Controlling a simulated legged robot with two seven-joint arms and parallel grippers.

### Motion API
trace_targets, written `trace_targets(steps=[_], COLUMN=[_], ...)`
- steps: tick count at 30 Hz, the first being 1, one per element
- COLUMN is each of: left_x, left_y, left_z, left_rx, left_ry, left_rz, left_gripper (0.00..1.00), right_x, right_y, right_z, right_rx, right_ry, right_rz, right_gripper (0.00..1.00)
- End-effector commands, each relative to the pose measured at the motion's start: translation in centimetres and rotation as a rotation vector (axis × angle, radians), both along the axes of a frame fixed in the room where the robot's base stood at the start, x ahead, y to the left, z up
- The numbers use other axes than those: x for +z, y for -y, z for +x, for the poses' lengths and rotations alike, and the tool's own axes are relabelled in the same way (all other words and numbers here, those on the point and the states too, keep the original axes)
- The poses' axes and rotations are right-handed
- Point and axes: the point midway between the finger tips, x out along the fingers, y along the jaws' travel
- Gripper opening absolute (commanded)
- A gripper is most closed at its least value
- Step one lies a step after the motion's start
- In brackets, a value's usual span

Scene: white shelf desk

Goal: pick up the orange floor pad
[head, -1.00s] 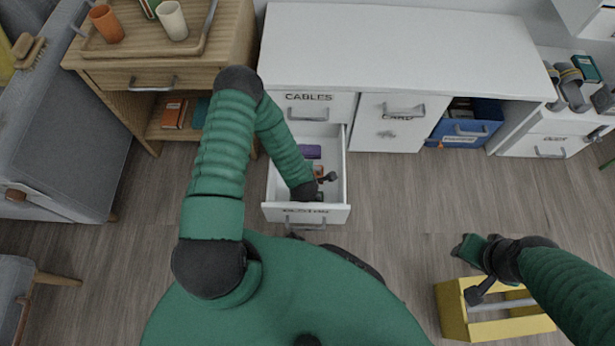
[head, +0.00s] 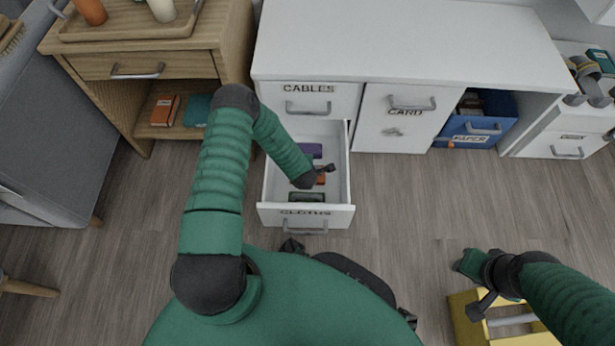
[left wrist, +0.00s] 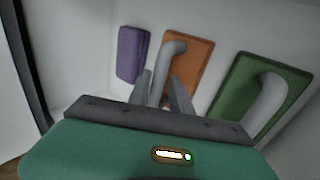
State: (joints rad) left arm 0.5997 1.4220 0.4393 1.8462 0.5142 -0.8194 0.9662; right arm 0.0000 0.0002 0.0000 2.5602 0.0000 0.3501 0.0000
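The orange floor pad (left wrist: 187,68) lies in the drawer between the purple pad (left wrist: 132,54) and the green pad (left wrist: 258,100) in the left wrist view. It has a grey curved handle. In the head view the orange pad (head: 320,180) shows only partly beside my left gripper (head: 325,169). In the wrist view my left gripper (left wrist: 163,92) has its fingers apart, with the orange pad's handle in line between them. Whether they touch it is unclear. My right gripper (head: 474,300) is over the yellow box at lower right; its fingers are not clear.
The open white drawer (head: 307,214) juts from the desk (head: 400,40). A blue bin (head: 478,128) sits under the desk. A wooden cabinet (head: 130,75) stands at left. A yellow open box (head: 465,325) is on the floor at lower right. The floor between is clear.

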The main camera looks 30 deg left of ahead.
Motion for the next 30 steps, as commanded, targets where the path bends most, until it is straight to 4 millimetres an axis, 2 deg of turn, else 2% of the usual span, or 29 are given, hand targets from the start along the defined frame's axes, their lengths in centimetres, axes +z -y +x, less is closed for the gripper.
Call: trace_targets(steps=[2, 7, 8, 21, 26, 30], left_x=[0.1, 0.0, 0.0, 0.1, 2.4, 6.1], left_y=[0.0, 0.1, 0.1, 0.1, 0.1, 0.1], left_z=[-0.1, -0.1, -0.1, -0.2, -0.1, 0.0], left_rx=[0.0, 0.0, 0.0, -0.001, -0.001, -0.001], left_ry=[-0.001, -0.002, -0.003, -0.004, -0.002, -0.001], left_rz=[-0.001, -0.001, -0.002, -0.003, -0.001, -0.001], left_gripper=[0.24, 0.01, 0.0, 0.0, 0.0, 0.0], right_x=[0.1, 0.1, 0.1, 0.3, 2.0, 4.7], right_y=[0.0, 0.0, 0.0, 0.0, 0.0, 0.0], right_z=[0.0, 0.0, 0.0, 0.0, 0.0, 0.0], right_rx=[0.0, 0.0, 0.0, 0.0, 0.0, 0.0], right_ry=[0.001, 0.001, 0.001, 0.0, 0.0, 0.0], right_rz=[0.0, 0.0, 0.0, 0.0, 0.0, 0.0], right_gripper=[0.34, 0.34, 0.34, 0.34, 0.34, 0.34])
